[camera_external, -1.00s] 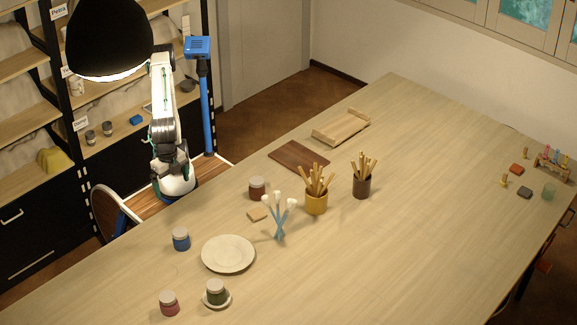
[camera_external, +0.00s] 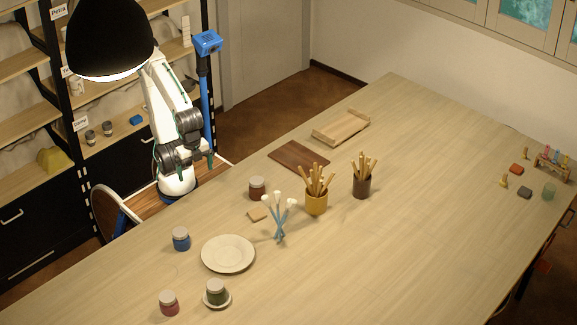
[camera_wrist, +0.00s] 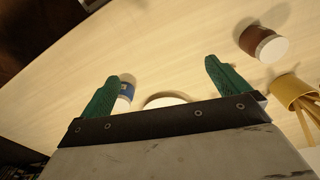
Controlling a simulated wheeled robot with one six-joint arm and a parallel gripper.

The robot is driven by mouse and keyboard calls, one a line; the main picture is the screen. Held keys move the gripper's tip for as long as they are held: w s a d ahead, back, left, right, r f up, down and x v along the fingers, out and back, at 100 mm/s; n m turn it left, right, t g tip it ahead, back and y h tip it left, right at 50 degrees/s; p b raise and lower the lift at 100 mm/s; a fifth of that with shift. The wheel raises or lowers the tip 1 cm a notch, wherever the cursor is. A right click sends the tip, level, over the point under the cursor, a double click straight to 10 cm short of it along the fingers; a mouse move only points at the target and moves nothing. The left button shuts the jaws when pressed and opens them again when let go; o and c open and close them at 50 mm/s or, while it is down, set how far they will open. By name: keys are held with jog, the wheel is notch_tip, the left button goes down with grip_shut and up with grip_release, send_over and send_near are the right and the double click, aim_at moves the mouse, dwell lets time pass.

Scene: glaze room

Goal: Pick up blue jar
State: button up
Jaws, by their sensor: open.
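The blue jar (camera_external: 181,239) stands upright on the table near its left edge, with a pale grey lid. In the wrist view the blue jar (camera_wrist: 126,91) shows just right of the left finger, partly hidden by it. My gripper (camera_external: 211,158) is above my base side of the table edge, well apart from the jar. In the wrist view my gripper (camera_wrist: 161,79) has its two green fingers spread wide with nothing between them.
A white plate (camera_external: 228,254) lies right of the blue jar. Red (camera_external: 169,304) and green (camera_external: 216,292) jars stand in front. A black lamp (camera_external: 108,38) hangs overhead.

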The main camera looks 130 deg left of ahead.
jog(key=s+a+f+n+t, duration=0.1)
jog(key=s+a+f+n, duration=0.1)
jog(key=s+a, duration=0.2)
jog(key=shift+s+a+n, duration=0.25)
jog(key=shift+a+n, duration=0.05)
jog(key=shift+a, duration=0.6)
jog(key=c, duration=0.5)
